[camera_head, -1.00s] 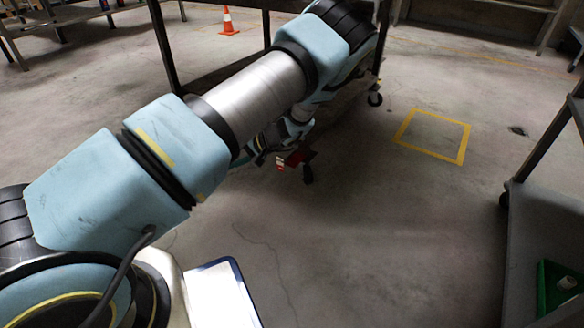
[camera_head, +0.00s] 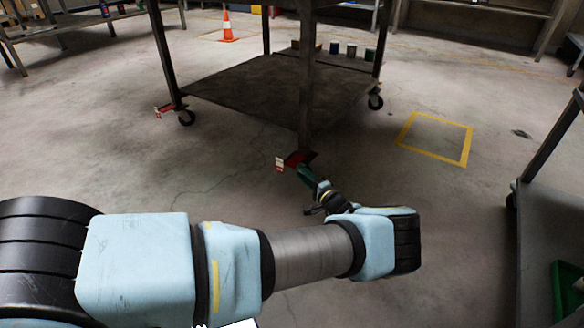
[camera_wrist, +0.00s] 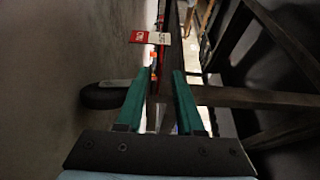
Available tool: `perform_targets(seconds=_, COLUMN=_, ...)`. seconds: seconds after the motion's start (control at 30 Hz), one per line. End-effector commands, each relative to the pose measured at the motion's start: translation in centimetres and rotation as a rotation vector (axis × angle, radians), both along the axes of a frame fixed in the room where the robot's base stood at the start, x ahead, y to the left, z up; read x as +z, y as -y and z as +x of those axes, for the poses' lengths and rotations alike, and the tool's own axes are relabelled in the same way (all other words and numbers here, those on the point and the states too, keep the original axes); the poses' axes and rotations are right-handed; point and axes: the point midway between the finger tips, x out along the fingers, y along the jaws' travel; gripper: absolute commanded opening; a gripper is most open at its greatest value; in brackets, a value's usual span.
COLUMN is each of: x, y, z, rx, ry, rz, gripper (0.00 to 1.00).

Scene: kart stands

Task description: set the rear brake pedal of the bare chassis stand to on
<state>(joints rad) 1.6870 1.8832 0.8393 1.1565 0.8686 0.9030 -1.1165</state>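The stand (camera_head: 240,98) is a dark metal frame on casters with a low shelf. A red pedal (camera_head: 297,158) with a small red-and-white tag (camera_head: 280,163) sits at the foot of its near leg; another red pedal with a tag (camera_head: 163,110) is at its left corner. I cannot tell which is the rear one, or how either is set. My gripper (camera_head: 303,170) is close to the near pedal. In the wrist view its green fingers (camera_wrist: 160,78) are apart and empty, with the red-and-white tag (camera_wrist: 149,38) beyond the tips. Its lettering is too small to read.
Several cans (camera_head: 351,52) stand on a board at the stand's back. An orange cone (camera_head: 227,27) stands behind it. A dark cart with a green bin (camera_head: 567,290) is at the right.

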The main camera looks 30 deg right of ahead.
Motion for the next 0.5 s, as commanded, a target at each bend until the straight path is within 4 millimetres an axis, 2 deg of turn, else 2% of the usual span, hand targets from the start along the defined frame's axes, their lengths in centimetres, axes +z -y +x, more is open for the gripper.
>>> perform_targets(seconds=0.03, x=-0.3, y=-0.3, z=1.1, rx=0.005, ry=0.001, rz=-0.001, gripper=0.36)
perform_targets(seconds=0.2, x=-0.3, y=-0.6, z=4.0, rx=0.005, ry=0.0, rz=-0.001, gripper=0.36)
perform_targets(seconds=0.33, x=-0.2, y=-0.7, z=5.6, rx=0.003, ry=-0.001, rz=-0.001, gripper=0.36)
perform_targets(seconds=0.5, x=-0.1, y=-0.8, z=6.5, rx=0.003, ry=-0.001, rz=-0.001, gripper=0.36)
